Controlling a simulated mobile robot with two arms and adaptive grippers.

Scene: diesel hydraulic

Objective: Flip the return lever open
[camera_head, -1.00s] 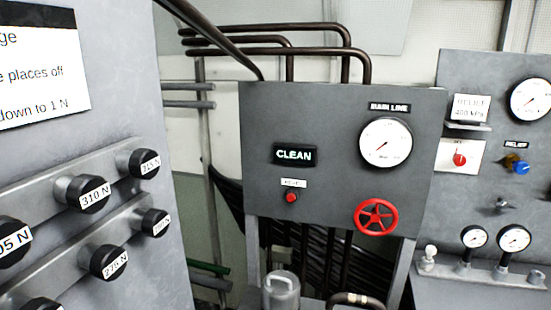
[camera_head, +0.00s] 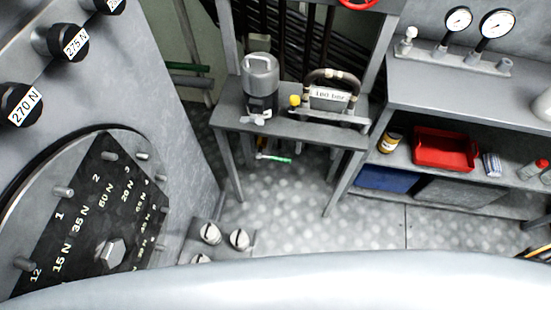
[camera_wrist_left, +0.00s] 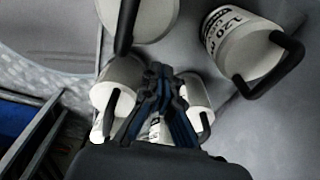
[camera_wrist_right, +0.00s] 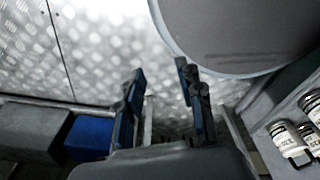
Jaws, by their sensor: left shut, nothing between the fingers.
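No lever marked return can be read in any view. A small lever with a green grip (camera_head: 273,158) shows under the small bench in the head view; I cannot tell if it is the return lever. On the bench stand a grey cylindrical unit (camera_head: 261,78) and a gauge block (camera_head: 329,98) with a yellow knob (camera_head: 295,100). My left gripper (camera_wrist_left: 158,72) is shut and empty in the left wrist view, among pale cylinders with black handles. My right gripper (camera_wrist_right: 162,70) is open and empty above the floor. Neither gripper shows in the head view.
The small bench (camera_head: 330,133) stands centrally on a patterned metal floor (camera_head: 300,220). A shelf (camera_head: 450,85) at right holds a red tray (camera_head: 445,148). A numbered dial plate (camera_head: 92,213) is at left. A labelled cylinder (camera_wrist_left: 238,42) is near my left gripper.

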